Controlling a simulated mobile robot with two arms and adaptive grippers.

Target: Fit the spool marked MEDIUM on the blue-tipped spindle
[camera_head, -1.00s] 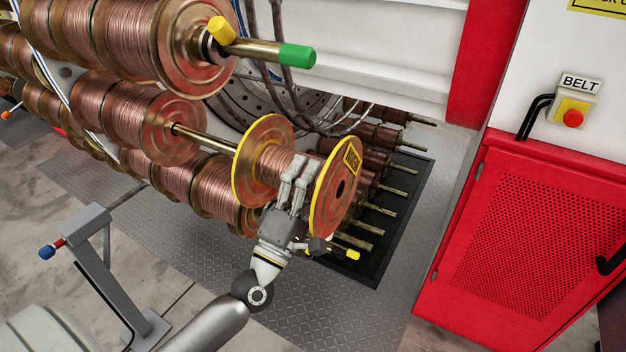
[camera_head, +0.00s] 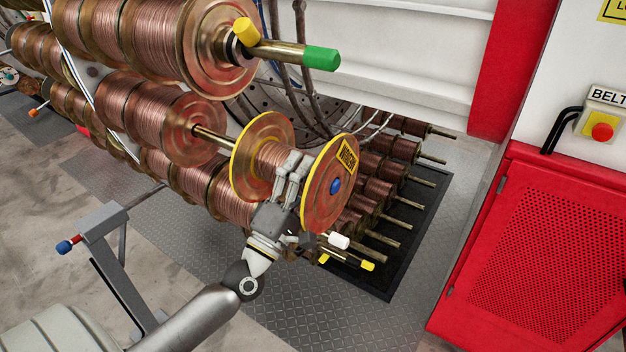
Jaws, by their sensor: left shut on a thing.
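The copper-wire spool with yellow rims (camera_head: 329,190) carries a yellow label that appears to read MEDIUM. It is around the middle spindle (camera_head: 213,139), near that spindle's outer end. The blue tip (camera_head: 335,186) shows in the hole of the spool's outer flange. My left gripper (camera_head: 290,178) is shut on the spool between its two flanges, from the near side. A stretch of bare spindle shows between this spool and the full spool behind it (camera_head: 170,125). My right gripper is not in view.
White and yellow spindle tips (camera_head: 339,241) lie just below the held spool. Several spools sit on a black mat (camera_head: 390,275) behind. A red cabinet (camera_head: 530,250) stands right.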

